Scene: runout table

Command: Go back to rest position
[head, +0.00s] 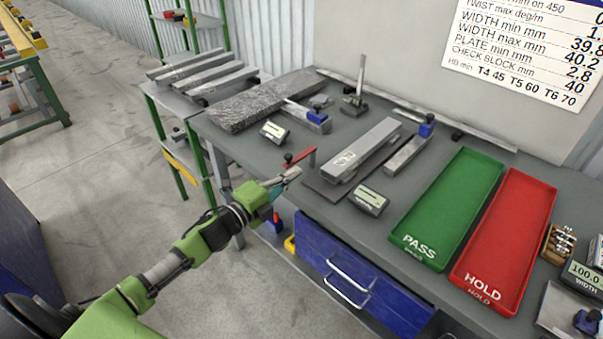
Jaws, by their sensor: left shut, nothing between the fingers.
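My left gripper (290,176) is at the end of the green arm that comes in from the lower left. It is shut and empty, in front of the workbench's (265,160) near left edge, close to a small red bar (300,157). A grey metal bar (363,150) lies on a dark plate to the right of the gripper, apart from it. My right gripper is not in this view.
A green PASS tray (447,207) and a red HOLD tray (506,240) lie on the bench's right side. Small display boxes (369,200) stand near the front. A blue drawer (350,275) is below. Bare floor (100,170) lies to the left.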

